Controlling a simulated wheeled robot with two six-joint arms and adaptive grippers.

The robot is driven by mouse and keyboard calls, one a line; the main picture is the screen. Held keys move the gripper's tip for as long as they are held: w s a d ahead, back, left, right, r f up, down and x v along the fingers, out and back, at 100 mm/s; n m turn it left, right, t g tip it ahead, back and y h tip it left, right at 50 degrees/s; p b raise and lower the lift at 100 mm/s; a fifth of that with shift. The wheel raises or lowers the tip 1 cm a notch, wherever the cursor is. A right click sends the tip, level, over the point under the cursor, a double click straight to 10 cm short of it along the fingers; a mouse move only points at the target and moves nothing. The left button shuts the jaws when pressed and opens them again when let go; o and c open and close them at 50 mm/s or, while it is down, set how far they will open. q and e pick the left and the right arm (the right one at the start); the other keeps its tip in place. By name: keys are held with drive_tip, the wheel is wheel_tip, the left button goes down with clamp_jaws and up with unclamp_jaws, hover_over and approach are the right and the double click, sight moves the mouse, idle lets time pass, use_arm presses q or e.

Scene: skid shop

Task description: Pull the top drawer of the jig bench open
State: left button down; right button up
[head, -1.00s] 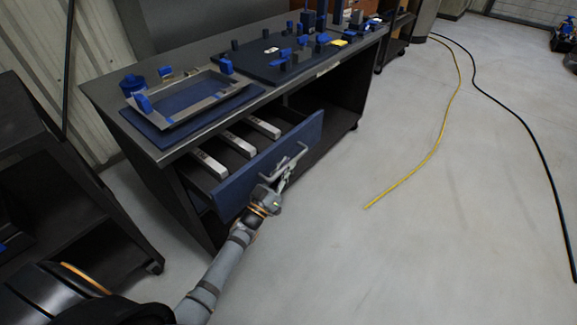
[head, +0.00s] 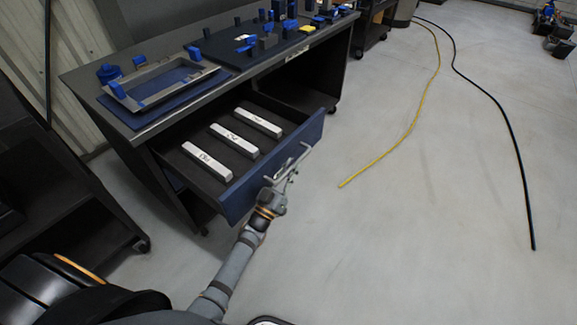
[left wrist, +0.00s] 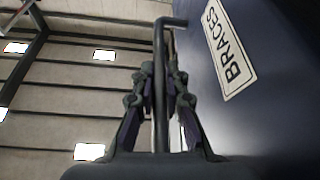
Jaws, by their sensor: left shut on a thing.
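The jig bench (head: 140,134) stands at upper left in the head view. Its top drawer (head: 275,166) has a blue front and is pulled well out, with three pale metal bars (head: 234,138) lying inside. My left gripper (head: 280,182) is at the drawer's grey bar handle (head: 293,163). In the left wrist view the fingers (left wrist: 160,100) are shut around the handle bar (left wrist: 160,70), beside a label reading BRACES (left wrist: 229,49) on the drawer front. My right gripper is not in view.
A blue-based frame fixture (head: 165,82) and several blue clamps sit on the bench top. A dark cart (head: 70,200) stands at left.

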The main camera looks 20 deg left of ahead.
use_arm(q)
drive_tip(key=shift+f, duration=0.1)
drive_tip(key=c, duration=1.4)
unclamp_jaws()
drive_tip(key=shift+o, duration=0.2)
drive_tip(key=shift+s, duration=0.1)
drive_tip(key=v, duration=1.2)
